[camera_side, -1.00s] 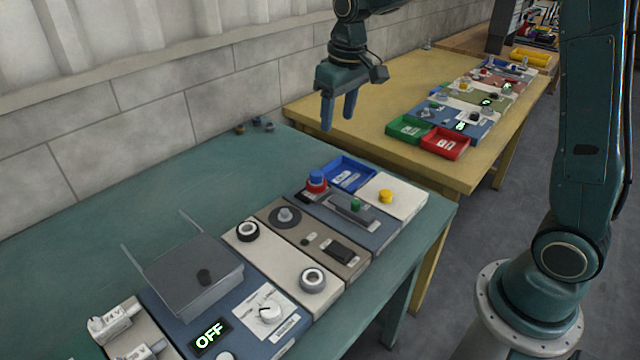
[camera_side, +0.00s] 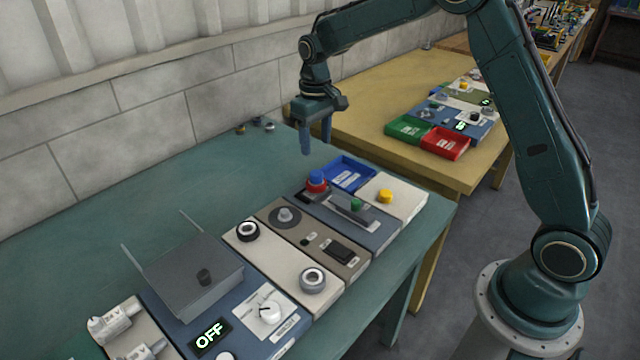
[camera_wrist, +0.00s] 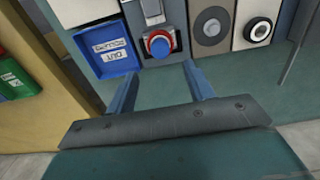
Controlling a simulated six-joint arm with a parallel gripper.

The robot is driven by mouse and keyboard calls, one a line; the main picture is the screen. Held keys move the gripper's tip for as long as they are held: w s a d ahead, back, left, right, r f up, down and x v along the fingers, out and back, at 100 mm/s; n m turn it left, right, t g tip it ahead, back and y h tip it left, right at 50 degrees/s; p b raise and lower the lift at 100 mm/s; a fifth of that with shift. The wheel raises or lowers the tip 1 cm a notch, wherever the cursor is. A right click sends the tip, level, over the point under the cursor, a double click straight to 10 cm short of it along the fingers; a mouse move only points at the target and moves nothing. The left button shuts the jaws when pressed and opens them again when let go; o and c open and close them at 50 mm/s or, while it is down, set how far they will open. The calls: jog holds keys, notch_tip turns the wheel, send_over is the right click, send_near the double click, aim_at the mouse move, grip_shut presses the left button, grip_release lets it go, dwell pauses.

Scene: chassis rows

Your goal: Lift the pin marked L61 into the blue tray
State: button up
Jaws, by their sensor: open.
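The blue tray (camera_side: 352,165) lies at the back of the near bench's panel row. It also shows in the wrist view (camera_wrist: 100,34), left of the gripper, with a pale label and no pin visible in it. My gripper (camera_side: 316,143) is open and empty, pointing down above the far end of the teal bench, behind the tray. In the wrist view its fingers (camera_wrist: 160,70) are apart, with a blue-topped red knob (camera_wrist: 158,45) showing beyond them. I cannot read the mark L61 anywhere, so I cannot tell which part is that pin.
A grey hinged lid (camera_side: 195,276) sits on a blue panel with an OFF display (camera_side: 209,337). Knobs and a yellow button (camera_side: 386,196) rise from the panels. Green (camera_side: 407,126) and red (camera_side: 446,141) trays sit on the yellow table.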

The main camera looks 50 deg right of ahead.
aim_at(316, 173)
jog(key=shift+f, duration=0.25)
jog(key=shift+f, duration=4.15)
grip_shut()
jog(key=shift+r, duration=3)
jog(key=shift+r, duration=0.15)
